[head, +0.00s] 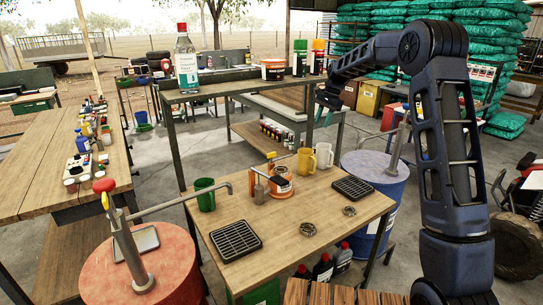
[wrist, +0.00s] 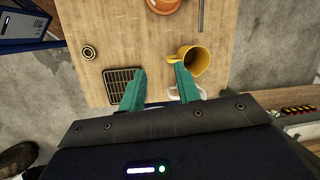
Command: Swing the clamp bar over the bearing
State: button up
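I take this for the clamp; the bar's exact angle is too small to tell. I cannot make out a bearing inside it. Loose ring-shaped metal parts (head: 307,229) (head: 349,211) lie on the bench. In the wrist view, an orange round part (wrist: 163,5) is cut by the top edge. My gripper (wrist: 160,70) is open and empty, fingers apart above the bench edge, away from the fixture.
Yellow (head: 324,155), white (head: 306,161) and green (head: 205,194) mugs stand around the fixture. The yellow mug (wrist: 196,58) is near my right finger. Black grates (head: 236,240) (head: 352,188) lie on the bench. A raised shelf (head: 235,83) with bottles stands behind.

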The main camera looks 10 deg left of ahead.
jog(key=w+a+f+m+g, duration=0.2)
jog(key=w+a+f, duration=0.4)
jog(key=a+f, duration=0.6)
send_near(272, 154)
jog(key=x, duration=0.5)
jog(key=shift+w+f, duration=0.2)
jog(key=shift+w, duration=0.05)
jog(key=x, duration=0.3)
jog(key=shift+s+a+f, duration=0.1)
jog(key=shift+a+f, duration=0.05)
jog(key=shift+a, duration=0.05)
jog(key=shift+x, duration=0.85)
grip_shut()
